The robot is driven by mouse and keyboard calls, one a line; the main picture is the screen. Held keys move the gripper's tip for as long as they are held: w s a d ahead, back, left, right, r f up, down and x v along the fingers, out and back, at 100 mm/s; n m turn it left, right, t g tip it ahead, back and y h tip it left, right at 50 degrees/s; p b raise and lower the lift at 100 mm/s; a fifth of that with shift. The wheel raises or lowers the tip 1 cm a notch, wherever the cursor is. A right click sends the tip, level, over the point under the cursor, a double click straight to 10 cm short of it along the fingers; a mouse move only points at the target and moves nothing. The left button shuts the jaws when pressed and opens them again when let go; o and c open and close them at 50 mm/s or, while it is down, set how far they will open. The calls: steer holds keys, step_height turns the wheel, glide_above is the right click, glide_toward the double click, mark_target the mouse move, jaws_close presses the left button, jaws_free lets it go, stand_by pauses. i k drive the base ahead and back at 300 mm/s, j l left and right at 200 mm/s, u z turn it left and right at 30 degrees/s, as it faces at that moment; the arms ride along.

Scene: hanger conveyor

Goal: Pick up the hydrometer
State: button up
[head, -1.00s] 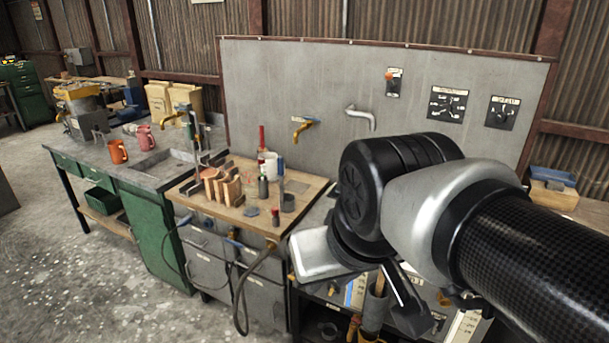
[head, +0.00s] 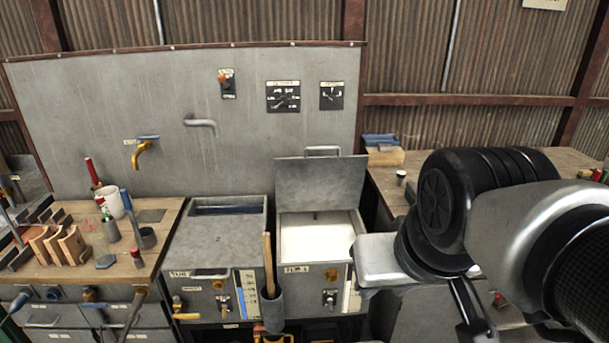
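I cannot pick out the hydrometer for certain. Slim upright items stand on the wooden-topped bench at the left in the head view. Among them are a red-topped bottle (head: 92,172), a grey cylinder with a green top (head: 110,228) and a small red-capped bottle (head: 137,257). A white cup (head: 113,203) stands behind the grey cylinder. My gripper (head: 470,312) is at the lower right, far from these items. Only dark parts of it show below my wrist, and whether it is open or shut is not clear.
Two grey tanks stand in the middle; the right one has its lid (head: 320,184) raised over white contents. A wooden handle rises from a grey holder (head: 271,308) in front. Wooden blocks (head: 58,243) are on the left bench. Another bench (head: 520,160) is behind my arm.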

mark_target(100, 199)
steer(key=u, duration=1.35)
steer(key=i+j+z, duration=0.15)
steer(key=z, duration=0.3)
steer(key=i+j+z, duration=0.2)
steer(key=z, duration=0.25)
steer(key=i+j+z, duration=0.15)
steer(key=j, duration=0.2)
steer(key=i+j+z, duration=0.1)
steer(key=j, duration=0.3)
steer(key=i+j+z, duration=0.15)
steer(key=j, duration=0.25)
steer(key=i+j, duration=0.15)
steer(key=j, duration=0.25)
steer(key=i+j, duration=0.15)
steer(key=j, duration=0.3)
steer(key=i+j, duration=0.1)
steer(key=j, duration=0.3)
steer(key=i+j, duration=0.15)
steer(key=j, duration=0.25)
steer(key=z, duration=0.05)
